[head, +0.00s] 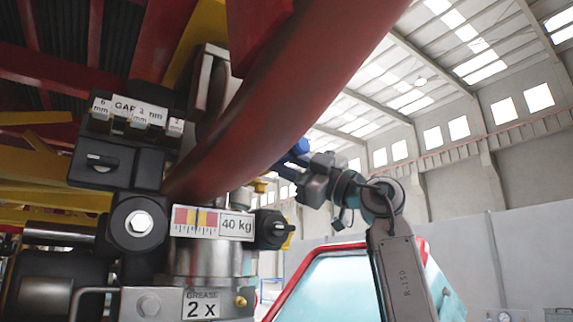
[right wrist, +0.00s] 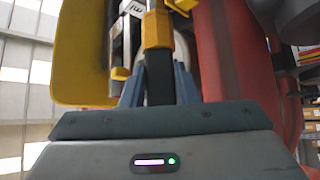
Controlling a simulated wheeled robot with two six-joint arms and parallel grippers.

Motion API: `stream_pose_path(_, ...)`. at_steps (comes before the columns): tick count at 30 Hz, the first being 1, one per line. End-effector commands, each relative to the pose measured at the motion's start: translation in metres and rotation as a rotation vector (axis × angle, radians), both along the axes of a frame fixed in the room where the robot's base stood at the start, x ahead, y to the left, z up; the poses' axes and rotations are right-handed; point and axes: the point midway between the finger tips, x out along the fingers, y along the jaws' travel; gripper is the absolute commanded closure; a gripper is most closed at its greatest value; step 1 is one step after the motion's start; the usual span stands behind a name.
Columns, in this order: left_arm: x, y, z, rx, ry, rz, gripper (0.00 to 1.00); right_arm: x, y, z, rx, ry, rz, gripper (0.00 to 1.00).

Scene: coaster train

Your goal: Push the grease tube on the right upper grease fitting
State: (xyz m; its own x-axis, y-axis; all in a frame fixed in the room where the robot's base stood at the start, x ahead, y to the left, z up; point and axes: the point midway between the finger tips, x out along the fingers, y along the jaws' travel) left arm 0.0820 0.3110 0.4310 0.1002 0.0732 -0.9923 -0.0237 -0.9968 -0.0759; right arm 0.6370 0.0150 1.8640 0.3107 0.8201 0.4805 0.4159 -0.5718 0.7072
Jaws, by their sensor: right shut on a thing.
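My right gripper (head: 296,152) is at the right side of the thick red rail, which partly hides its blue fingers. In the right wrist view its blue fingers (right wrist: 160,88) are shut on a black piece (right wrist: 160,72) with a yellow collar (right wrist: 156,30) above it, apparently the grease tube. A brass-coloured fitting (head: 261,187) shows beside the red rail, above the black knob; it looks like the upper grease fitting. Another brass fitting (head: 240,301) sits lower, beside the "GREASE 2 x" label (head: 201,304). Whether the tube touches a fitting is hidden. My left gripper is not in view.
The curved red rail (head: 265,95) crosses close to my right gripper. A black knob (head: 271,229) sticks out right of the "40 kg" label (head: 236,226). A black gauge holder (head: 125,140) is at left. Open hall space lies to the right.

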Motion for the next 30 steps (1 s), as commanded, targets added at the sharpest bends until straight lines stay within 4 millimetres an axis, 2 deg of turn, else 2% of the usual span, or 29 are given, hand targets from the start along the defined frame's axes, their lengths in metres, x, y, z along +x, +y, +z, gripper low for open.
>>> stream_pose_path(30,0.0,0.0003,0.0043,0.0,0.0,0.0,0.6,0.0048,0.0035,0.0009,0.001,-0.001,0.0,1.0)
